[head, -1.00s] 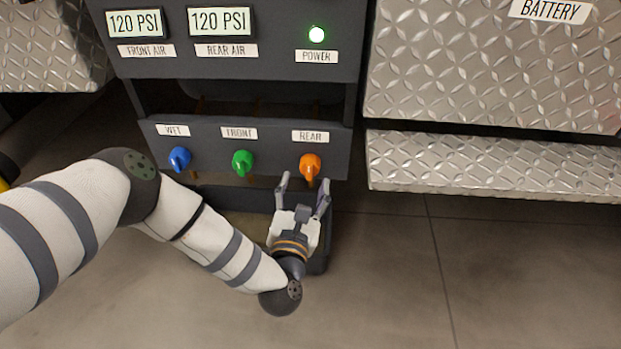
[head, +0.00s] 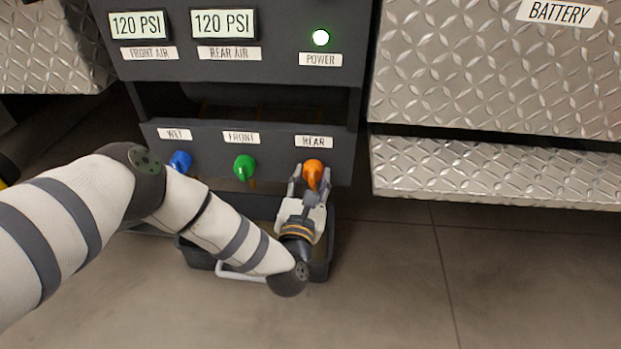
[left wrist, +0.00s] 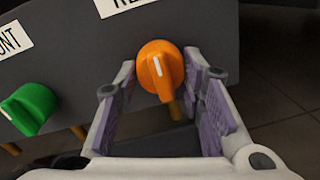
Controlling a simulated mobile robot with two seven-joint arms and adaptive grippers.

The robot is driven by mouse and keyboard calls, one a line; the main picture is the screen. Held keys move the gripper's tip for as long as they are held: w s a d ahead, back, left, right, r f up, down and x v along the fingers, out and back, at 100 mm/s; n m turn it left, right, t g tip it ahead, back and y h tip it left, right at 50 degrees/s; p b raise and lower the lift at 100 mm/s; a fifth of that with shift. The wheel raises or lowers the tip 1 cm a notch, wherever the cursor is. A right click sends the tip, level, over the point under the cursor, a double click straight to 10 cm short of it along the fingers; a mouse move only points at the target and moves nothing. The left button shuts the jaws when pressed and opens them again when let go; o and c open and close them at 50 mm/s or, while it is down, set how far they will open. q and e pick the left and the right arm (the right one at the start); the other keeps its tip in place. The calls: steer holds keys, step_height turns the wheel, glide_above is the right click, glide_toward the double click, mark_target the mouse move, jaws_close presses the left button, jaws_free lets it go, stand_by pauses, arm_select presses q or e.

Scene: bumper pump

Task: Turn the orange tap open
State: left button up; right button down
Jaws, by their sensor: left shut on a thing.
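The orange tap (head: 313,171) sits on the dark panel under the REAR label (head: 314,142). In the left wrist view the orange tap (left wrist: 161,68) has its handle pointing down, with a short white mark on its face. My left gripper (head: 311,182) has come up from below, with one finger on each side of the tap. In the left wrist view the left gripper (left wrist: 160,92) has its purple-grey pads around the tap's handle and is shut on it. The exact contact of the left pad is hard to see. My right gripper is not in view.
The green tap (head: 244,168) and the blue tap (head: 180,162) sit to the left on the same panel. A dark tray (head: 190,252) with a light handle lies on the floor below. A diamond-plate step (head: 490,175) juts out at the right.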

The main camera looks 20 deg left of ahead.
arm_select(q)
steer(key=shift+m, duration=0.3)
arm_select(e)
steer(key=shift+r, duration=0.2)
arm_select(q)
steer(key=m+p, duration=0.2)
steer(key=m, duration=0.1)
steer(key=shift+r, duration=0.2)
steer(key=m+p, duration=0.2)
steer(key=m, duration=0.3)
steer(key=shift+a+r+g+p, duration=0.1)
steer(key=shift+g+p, duration=0.2)
steer(key=shift+p, duration=0.1)
steer(key=m+p, duration=0.1)
steer(key=m, duration=0.2)
steer(key=shift+m, duration=0.4)
steer(key=m+y+p, duration=0.1)
steer(key=m, duration=0.3)
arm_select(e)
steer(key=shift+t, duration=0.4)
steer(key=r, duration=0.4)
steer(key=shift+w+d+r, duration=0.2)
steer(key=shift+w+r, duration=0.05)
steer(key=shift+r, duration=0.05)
arm_select(q)
steer(key=shift+m, duration=0.5)
steer(key=o, duration=1.1)
steer(key=shift+o, duration=0.2)
